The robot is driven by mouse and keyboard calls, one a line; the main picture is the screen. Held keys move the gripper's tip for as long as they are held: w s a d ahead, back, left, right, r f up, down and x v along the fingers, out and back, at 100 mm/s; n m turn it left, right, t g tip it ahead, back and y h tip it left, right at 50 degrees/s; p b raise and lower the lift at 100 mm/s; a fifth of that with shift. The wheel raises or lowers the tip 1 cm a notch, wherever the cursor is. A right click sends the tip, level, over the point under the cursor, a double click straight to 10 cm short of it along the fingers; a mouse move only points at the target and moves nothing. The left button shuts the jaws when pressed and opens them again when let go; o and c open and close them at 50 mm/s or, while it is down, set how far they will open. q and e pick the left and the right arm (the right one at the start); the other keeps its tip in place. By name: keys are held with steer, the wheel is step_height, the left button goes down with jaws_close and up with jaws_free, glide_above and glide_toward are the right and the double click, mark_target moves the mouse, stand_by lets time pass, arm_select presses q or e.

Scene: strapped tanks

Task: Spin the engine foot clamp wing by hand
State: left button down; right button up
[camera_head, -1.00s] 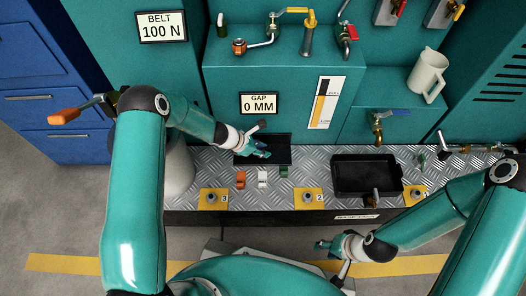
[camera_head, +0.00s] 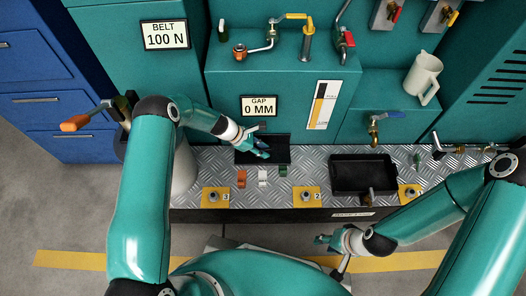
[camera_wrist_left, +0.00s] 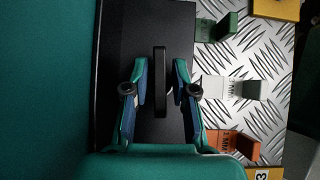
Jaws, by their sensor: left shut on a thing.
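My left gripper (camera_head: 262,148) is over the dark plate (camera_head: 280,156) on the metal deck, below the sign reading "GAP 0 MM". The wing lies lengthwise between the two fingers. The lower end of the wing's mount is hidden. My right gripper (camera_head: 330,241) hangs low in front of the deck, away from the wing. Its fingers are too small to read.
Orange (camera_head: 241,179), white (camera_head: 263,178) and green (camera_head: 283,171) gap pieces stand just in front of the plate. A black tray (camera_head: 363,159) is to the right. Yellow pads with bolts (camera_head: 306,195) line the front edge. A sign reads "BELT 100 N" (camera_head: 165,34).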

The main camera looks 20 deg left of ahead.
arm_select(q)
steer(key=shift+w+m+g+b, duration=0.1)
steer(key=shift+m+g+b, duration=0.2)
steer(key=shift+m+b, duration=0.25)
steer(key=shift+a, duration=0.1)
steer(key=shift+m+b, duration=0.25)
steer(key=shift+b, duration=0.15)
steer(key=c, duration=1.4)
jaws_free()
steer(key=shift+g, duration=0.3)
steer(key=o, duration=0.3)
steer(key=shift+r, duration=0.1)
steer(key=shift+r, duration=0.1)
